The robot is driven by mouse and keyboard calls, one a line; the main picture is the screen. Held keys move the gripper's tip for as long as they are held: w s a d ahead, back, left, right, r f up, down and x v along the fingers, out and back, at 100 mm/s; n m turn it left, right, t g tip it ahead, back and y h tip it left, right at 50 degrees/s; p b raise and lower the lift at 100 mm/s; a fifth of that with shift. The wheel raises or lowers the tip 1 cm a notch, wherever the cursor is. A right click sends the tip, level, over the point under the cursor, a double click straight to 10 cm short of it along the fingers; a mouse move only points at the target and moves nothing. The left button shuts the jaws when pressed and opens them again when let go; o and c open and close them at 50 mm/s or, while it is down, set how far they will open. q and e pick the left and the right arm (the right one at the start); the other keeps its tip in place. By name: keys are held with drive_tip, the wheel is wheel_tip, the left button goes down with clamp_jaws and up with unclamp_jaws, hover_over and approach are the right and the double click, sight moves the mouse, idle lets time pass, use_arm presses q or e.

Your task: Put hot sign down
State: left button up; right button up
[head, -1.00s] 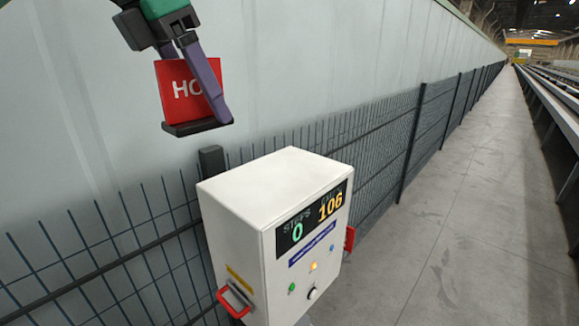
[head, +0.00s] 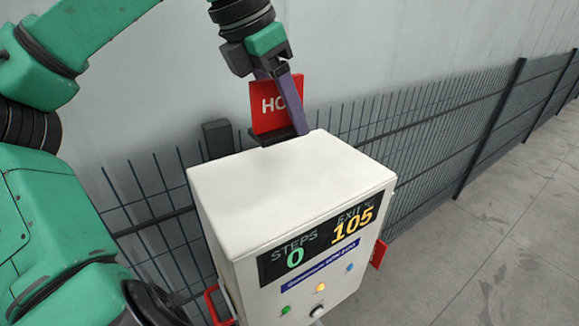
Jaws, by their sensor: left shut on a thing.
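The red sign (head: 272,106) with white letters reading "HO" and a dark base stands upright in my left gripper (head: 296,128). The gripper's purple fingers cover the right part of the lettering. The gripper is shut on the sign, just behind the top rear edge of the white control box (head: 290,180). The lower part of the sign's base is partly hidden there, and I cannot tell whether it touches anything. My right gripper is not in view.
The box display (head: 322,240) reads STEPS 0 and EXIT 105. Red handles (head: 378,254) stick out at the box's sides. A dark mesh fence (head: 440,130) runs behind it along a pale wall. Bare concrete floor (head: 510,240) lies to the right.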

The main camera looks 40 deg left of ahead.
use_arm(q)
approach(299, 180)
drive_tip(key=shift+w+d, duration=0.25)
drive_tip(key=shift+w, duration=0.3)
drive_tip(key=x, duration=0.5)
drive_tip(key=shift+w+a+f, duration=0.1)
drive_tip(key=shift+a+f, duration=0.1)
drive_tip(key=shift+s+f, duration=0.2)
drive_tip(key=shift+f, duration=0.1)
drive_tip(key=shift+s+r, duration=0.15)
drive_tip(key=shift+s, duration=0.25)
drive_tip(key=o, duration=1.4)
drive_tip(key=shift+w+f, duration=0.2)
drive_tip(key=shift+o, duration=0.2)
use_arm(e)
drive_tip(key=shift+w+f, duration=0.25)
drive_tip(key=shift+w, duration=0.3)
